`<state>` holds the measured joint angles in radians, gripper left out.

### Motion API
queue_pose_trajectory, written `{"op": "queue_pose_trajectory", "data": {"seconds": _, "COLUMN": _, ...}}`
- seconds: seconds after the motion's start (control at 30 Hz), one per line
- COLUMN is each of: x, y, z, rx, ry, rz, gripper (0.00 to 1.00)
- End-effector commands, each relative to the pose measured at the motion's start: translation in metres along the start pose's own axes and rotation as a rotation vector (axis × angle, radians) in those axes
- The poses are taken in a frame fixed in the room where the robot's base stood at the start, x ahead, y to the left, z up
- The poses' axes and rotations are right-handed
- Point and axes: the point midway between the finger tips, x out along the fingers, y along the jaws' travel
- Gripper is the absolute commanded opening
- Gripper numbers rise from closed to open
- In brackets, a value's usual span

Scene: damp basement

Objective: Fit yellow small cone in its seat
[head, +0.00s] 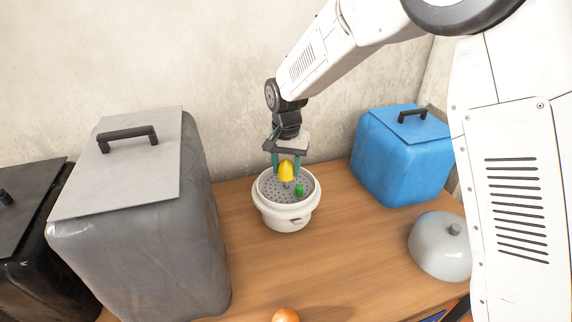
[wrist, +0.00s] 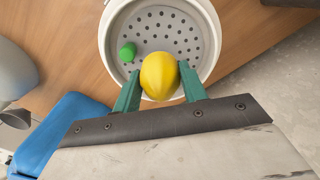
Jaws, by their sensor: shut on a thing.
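The yellow small cone (head: 287,170) is held between the green fingers of my gripper (head: 287,166), over the perforated top of a round white pot. In the wrist view the yellow cone (wrist: 160,75) looks like a smooth rounded lemon shape between the two fingertips (wrist: 160,84). The white pot (head: 286,218) stands on the wooden table, with a grey plate (head: 272,187) full of small holes inside its rim. I cannot tell whether the cone touches the plate. The cone's underside and its seat are hidden.
A small green piece (head: 299,190) stands on the plate close to the cone. A large grey bin (head: 150,230) is left of the pot, a blue bin (head: 400,165) right. A grey dome lid (head: 440,250) and an orange ball (head: 286,315) lie nearer. The table (head: 340,250) between is clear.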

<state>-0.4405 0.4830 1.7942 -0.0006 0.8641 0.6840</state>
Motion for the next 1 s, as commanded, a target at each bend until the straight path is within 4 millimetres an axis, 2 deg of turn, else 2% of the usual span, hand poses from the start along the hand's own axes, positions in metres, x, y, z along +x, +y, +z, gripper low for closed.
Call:
{"op": "queue_pose_trajectory", "data": {"seconds": 0.27, "x": 0.004, "y": 0.000, "z": 0.000, "rx": 0.000, "ry": -0.001, "rz": 0.001, "gripper": 0.20}}
{"op": "queue_pose_trajectory", "data": {"seconds": 1.0, "x": 0.038, "y": 0.000, "z": 0.000, "rx": 0.000, "ry": -0.001, "rz": 0.001, "gripper": 0.20}}
